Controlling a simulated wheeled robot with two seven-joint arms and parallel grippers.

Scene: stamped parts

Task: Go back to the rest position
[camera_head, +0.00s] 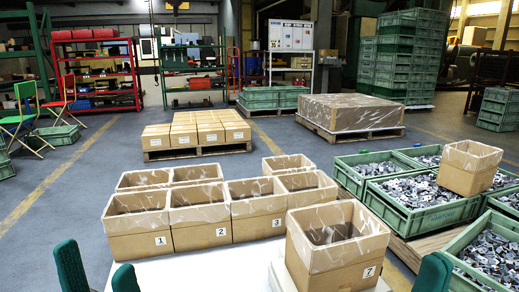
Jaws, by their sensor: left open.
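My left gripper (97,272) shows at the bottom left as two green fingers spread apart, with nothing between them. The boxes numbered 1 (139,246), 2 (201,236) and 3 (260,228) stand in a row on a white surface. Box 7 (335,275) stands nearer, at the right, with some grey content inside.
More open boxes stand behind the row. At the right, green crates (420,222) hold grey metal parts, and an open box (467,176) stands on them. Pallets with closed cartons (196,136) and a large wrapped box (350,113) are farther back.

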